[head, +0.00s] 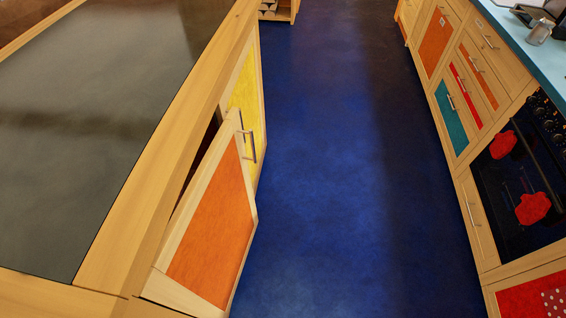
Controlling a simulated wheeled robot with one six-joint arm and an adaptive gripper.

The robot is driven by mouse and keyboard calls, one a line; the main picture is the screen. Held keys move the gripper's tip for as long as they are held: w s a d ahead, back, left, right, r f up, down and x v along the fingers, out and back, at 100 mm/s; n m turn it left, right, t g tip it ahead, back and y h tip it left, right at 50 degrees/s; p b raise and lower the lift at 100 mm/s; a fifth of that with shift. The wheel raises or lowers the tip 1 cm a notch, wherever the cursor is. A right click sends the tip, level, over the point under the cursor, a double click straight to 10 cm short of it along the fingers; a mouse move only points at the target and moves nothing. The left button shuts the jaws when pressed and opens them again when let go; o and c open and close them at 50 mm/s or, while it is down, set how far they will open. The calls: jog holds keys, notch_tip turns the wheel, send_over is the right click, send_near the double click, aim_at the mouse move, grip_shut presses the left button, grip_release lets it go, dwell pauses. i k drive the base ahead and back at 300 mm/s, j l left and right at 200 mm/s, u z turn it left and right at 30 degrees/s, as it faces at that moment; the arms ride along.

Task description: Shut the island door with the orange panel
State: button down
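The island door with the orange panel (212,240) has a light wood frame and stands ajar, swung out from the island over the blue floor. Its metal bar handle (241,137) is near its upper far corner. A dark gap shows between the door and the island body. The island (160,190) fills the left side, with a wood edge around a dark top. My gripper is not in view.
A door with a yellow panel (246,97) sits beyond the orange one on the island, with its own handle. The blue floor (340,180) between the island and the right-hand cabinets is clear. An oven (515,180) with red mitts hanging in front and a turquoise counter (545,62) line the right.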

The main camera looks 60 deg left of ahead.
aim_at(196, 268)
jog(key=i+l, duration=0.1)
jog(key=i, duration=0.35)
jog(key=i+l+u, duration=0.1)
jog(key=i, duration=0.35)
jog(key=i+l, duration=0.15)
jog(key=i, duration=0.3)
jog(key=i+l+u, duration=0.1)
jog(key=i, duration=0.35)
jog(key=i+l+u, duration=0.1)
jog(key=u, duration=1.55)
